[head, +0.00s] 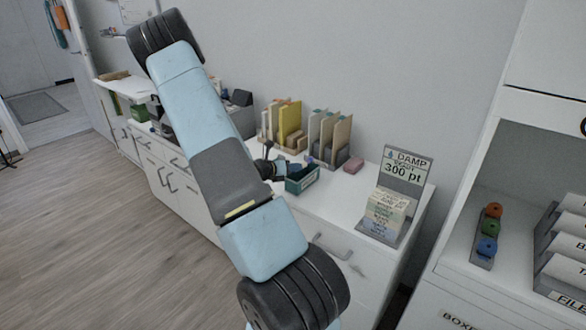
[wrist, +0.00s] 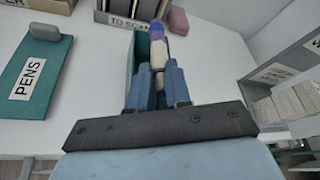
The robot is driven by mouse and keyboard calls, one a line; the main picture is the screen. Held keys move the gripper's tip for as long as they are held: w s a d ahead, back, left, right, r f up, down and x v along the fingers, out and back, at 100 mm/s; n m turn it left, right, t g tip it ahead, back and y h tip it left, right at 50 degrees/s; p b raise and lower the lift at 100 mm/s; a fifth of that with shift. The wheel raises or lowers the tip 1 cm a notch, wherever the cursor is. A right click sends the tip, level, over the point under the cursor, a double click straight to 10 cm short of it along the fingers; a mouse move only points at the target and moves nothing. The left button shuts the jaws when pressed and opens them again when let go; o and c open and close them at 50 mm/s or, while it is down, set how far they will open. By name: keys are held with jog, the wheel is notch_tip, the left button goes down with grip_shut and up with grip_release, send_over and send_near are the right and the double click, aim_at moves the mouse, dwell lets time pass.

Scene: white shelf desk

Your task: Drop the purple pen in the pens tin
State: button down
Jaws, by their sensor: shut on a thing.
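My gripper (wrist: 158,75) is shut on the purple pen (wrist: 156,29), whose purple end and pale body show between and beyond the fingers in the wrist view. In the head view my gripper (head: 279,168) is beside a teal tin (head: 302,183) on the white desk, and the pen is too small to make out clearly.
A holder labelled TO SCAN (wrist: 129,21) and a pink block (wrist: 178,20) stand beyond the gripper. A grey card stand (head: 405,165) is on the desk's right. Upright folders (head: 290,118) line the wall. Bare white desk lies between the PENS face and my gripper.

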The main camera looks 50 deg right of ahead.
jog(key=c, duration=1)
grip_release()
jog(key=shift+a, duration=0.1)
jog(key=v, duration=1.3)
jog(key=shift+a+r, duration=0.1)
jog(key=shift+a, duration=0.2)
jog(key=s+a+r+m+t+y, duration=0.2)
jog(key=s+a+r+m+y, duration=0.2)
jog(key=a+r, duration=0.5)
jog(key=s+a+r+m+t+y, duration=0.3)
jog(key=s+a+r+m+y, duration=0.2)
jog(key=s+a+r+m, duration=0.3)
jog(key=s+a+r+m+t+y, duration=0.2)
jog(key=s+a+r+m+y, duration=0.3)
jog(key=a+r+m, duration=0.6)
jog(key=shift+s+a+r, duration=0.1)
jog(key=shift+s+a, duration=1.05)
jog(key=shift+a, duration=0.25)
